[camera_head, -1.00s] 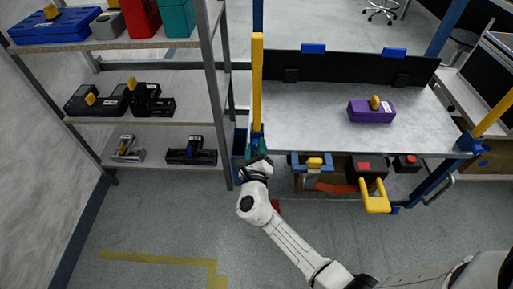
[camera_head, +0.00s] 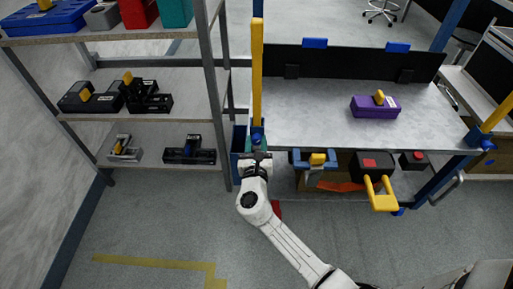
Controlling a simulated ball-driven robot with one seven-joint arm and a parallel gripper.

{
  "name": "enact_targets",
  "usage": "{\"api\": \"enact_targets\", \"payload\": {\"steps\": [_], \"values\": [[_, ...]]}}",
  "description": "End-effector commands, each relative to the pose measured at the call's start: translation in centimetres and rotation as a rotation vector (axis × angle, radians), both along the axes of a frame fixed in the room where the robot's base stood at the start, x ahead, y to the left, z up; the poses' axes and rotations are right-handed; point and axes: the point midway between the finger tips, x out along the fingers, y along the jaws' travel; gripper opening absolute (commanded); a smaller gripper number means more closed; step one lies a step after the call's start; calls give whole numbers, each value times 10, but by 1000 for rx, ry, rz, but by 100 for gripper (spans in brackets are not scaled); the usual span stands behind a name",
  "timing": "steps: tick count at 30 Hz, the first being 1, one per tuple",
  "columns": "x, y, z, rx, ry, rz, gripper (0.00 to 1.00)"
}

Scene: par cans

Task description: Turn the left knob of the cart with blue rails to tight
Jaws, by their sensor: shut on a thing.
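The cart with blue rails has a grey top (camera_head: 330,128) and stands right of centre. A yellow lever (camera_head: 257,75) rises upright at its front left corner, with a blue fitting (camera_head: 258,134) at its foot. My gripper (camera_head: 257,152) is just below that fitting, at the cart's front left corner. It is shut on the left knob, which is mostly hidden behind the gripper. The right knob (camera_head: 487,145) is blue and shows at the front right corner, below another yellow lever (camera_head: 498,108).
A purple case (camera_head: 372,109) lies on the cart top. Black and yellow-handled items (camera_head: 381,190) sit at its lower front. Shelves (camera_head: 150,85) with tool cases stand close on the left. The floor in front (camera_head: 150,220) is clear.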

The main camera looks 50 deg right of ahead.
Motion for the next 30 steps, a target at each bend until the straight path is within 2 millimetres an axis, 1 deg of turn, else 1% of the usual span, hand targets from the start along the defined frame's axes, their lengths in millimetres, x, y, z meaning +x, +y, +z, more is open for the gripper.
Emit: {"api": "enact_targets", "payload": {"steps": [1,30], "values": [[0,1,-5,27,-34,2,5],[0,1,-6,595,-761,2,5]]}}
